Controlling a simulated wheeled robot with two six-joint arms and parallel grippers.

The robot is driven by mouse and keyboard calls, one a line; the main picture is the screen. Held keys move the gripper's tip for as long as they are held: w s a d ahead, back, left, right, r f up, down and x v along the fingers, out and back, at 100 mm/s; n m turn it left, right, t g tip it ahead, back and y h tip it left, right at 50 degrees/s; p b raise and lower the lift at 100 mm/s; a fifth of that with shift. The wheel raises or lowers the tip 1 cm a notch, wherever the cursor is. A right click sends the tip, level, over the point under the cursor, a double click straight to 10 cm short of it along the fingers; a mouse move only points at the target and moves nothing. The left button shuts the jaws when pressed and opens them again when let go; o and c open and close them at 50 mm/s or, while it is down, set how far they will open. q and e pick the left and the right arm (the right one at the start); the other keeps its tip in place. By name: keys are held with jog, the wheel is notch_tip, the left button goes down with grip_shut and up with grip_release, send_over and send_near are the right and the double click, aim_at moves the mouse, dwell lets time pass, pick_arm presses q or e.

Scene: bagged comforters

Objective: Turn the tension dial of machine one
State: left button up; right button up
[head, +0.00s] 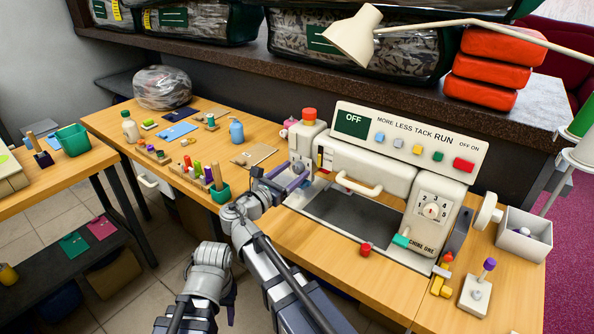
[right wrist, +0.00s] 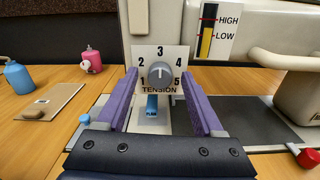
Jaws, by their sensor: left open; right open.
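Machine one (head: 421,243) is a cream sewing machine on the wooden table in the head view. In the right wrist view its tension dial (right wrist: 160,74) is a grey knob on a white plate numbered 1 to 5, marked TENSION. The knob's light mark appears to point up towards 3. My right gripper (right wrist: 162,108) is open, its purple fingers on either side of the plate in that view; contact with the knob cannot be told.
Another numbered dial (head: 431,210) is on the machine's right front. A blue tab (right wrist: 152,106) is just below the tension dial. A green cup (head: 218,193), a blue bottle (head: 236,131) and a brown card (head: 254,155) are to the left. A red knob (head: 365,249) is at the front.

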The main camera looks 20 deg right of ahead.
grip_shut()
dwell(0.4)
jog(key=shift+m, duration=0.4)
jog(key=m, duration=0.4)
jog(key=shift+s+m, duration=0.1)
jog(key=shift+m, duration=0.3)
jog(key=m, duration=0.6)
jog(key=shift+d+f, duration=0.1)
dwell(0.4)
grip_release()
